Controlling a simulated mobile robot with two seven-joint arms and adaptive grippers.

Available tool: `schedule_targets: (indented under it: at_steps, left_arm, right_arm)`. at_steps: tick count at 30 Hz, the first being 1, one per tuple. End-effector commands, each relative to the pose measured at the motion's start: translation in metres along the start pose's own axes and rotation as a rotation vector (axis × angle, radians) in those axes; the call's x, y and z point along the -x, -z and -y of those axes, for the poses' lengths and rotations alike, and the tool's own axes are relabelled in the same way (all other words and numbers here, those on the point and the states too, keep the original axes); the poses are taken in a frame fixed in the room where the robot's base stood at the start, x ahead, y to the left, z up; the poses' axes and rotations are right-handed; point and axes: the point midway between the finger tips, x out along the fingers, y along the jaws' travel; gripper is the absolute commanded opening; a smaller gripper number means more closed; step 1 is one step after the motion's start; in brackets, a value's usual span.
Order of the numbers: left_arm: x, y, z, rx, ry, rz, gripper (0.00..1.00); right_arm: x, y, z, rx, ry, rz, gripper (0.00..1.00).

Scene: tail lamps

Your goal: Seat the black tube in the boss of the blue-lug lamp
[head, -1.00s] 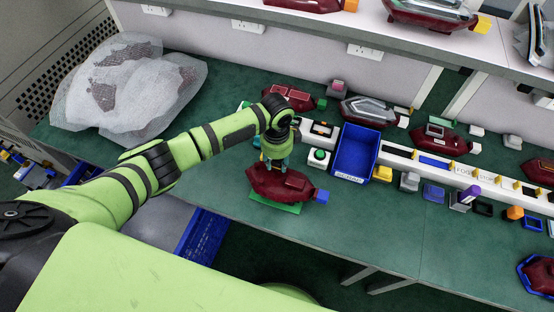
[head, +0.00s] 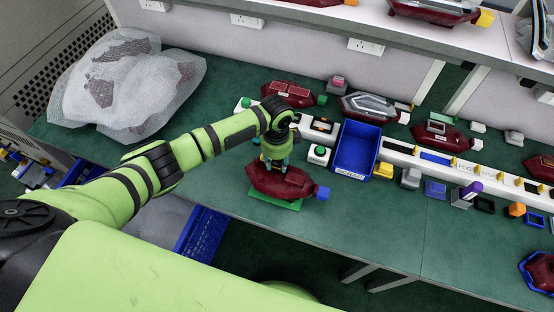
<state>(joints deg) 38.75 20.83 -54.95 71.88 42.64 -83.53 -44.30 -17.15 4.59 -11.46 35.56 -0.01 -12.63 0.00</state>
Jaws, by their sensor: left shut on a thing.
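The blue-lug lamp (head: 292,184) is a dark red tail lamp with a blue lug (head: 322,193) at its right end. It lies on a green pad (head: 276,203) near the front of the bench. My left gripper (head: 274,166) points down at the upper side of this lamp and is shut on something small. The black tube cannot be made out; the fingers and wrist hide what is held and the lamp's boss. I cannot tell whether the held thing touches the lamp. My right gripper is not in view.
A blue bin (head: 337,164) and a box with a green button (head: 319,152) stand just behind the lamp. A red lamp with a green lug (head: 289,93) lies farther back. Bubble-wrapped parts (head: 125,85) lie at the left.

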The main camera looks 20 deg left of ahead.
Motion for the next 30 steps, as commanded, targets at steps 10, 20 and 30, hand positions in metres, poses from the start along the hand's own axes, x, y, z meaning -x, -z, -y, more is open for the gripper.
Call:
schedule_targets:
  at_steps: [10,20,30]
  left_arm:
    - [-0.005,-0.001,-0.001,0.000,-0.003,0.002,0.01]
    - [-0.004,0.001,-0.001,-0.001,-0.003,-0.001,0.63]
    - [0.011,0.001,0.001,-0.002,0.002,-0.005,0.63]
  right_arm:
    - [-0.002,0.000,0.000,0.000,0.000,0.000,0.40]
    - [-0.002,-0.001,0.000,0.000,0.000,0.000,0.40]
    - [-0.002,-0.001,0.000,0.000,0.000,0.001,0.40]
